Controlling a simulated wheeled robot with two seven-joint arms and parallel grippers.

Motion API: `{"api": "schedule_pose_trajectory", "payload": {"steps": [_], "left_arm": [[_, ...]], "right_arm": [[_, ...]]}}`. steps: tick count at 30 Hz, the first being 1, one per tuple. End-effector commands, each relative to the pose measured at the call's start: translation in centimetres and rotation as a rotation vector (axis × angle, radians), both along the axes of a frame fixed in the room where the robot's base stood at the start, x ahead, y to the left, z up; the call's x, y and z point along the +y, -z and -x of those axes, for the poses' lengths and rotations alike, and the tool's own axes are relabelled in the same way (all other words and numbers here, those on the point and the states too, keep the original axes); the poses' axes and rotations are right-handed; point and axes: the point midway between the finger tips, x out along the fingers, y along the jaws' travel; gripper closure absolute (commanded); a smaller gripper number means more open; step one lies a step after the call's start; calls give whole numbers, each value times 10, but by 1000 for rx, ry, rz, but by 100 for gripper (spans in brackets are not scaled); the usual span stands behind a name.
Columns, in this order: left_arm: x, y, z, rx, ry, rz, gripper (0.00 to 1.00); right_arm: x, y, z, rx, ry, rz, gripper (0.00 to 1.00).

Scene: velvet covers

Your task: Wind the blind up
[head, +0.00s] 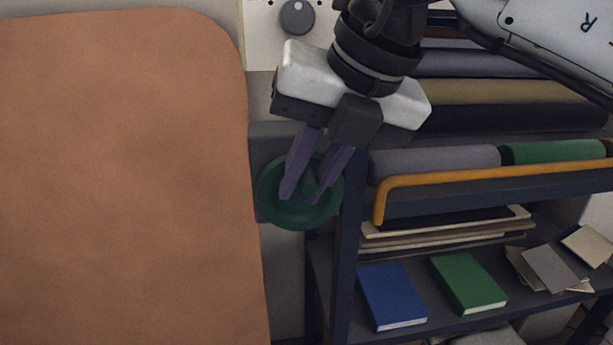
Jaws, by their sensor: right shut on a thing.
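A round green wheel (273,206) is mounted on a dark grey plate on the wall, left of the shelf rack. My right gripper (302,196) comes down from the top, and its two purple fingers are shut on the wheel's green knob (308,180). The fingers and the gripper body cover part of the wheel. No blind can be picked out with certainty. A large orange-brown panel (125,170) with a rounded top corner fills the left side; I cannot tell whether it is the blind. My left gripper is not in view.
The dark shelf rack (344,250) stands right beside the wheel. It holds rolls of cloth, an orange rail (440,178), a blue book (391,296), a green book (467,283) and loose cards. A grey dial (297,17) sits on a pale panel above.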

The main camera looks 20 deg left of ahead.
Motion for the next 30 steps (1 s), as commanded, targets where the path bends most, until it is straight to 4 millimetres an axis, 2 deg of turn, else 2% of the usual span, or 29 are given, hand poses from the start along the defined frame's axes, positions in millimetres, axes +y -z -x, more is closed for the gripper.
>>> {"api": "schedule_pose_trajectory", "payload": {"steps": [3,4,7,16,19,30], "left_arm": [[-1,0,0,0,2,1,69],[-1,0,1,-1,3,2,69],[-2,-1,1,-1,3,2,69],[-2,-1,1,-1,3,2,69],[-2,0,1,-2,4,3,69],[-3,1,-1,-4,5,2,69]], "right_arm": [[1,1,2,4,-4,1,100],[1,2,2,4,-4,1,80],[1,1,2,3,-4,1,65],[0,0,1,2,-1,0,65],[-4,-7,1,0,0,-1,65],[-33,-68,13,0,-1,-2,65]]}}
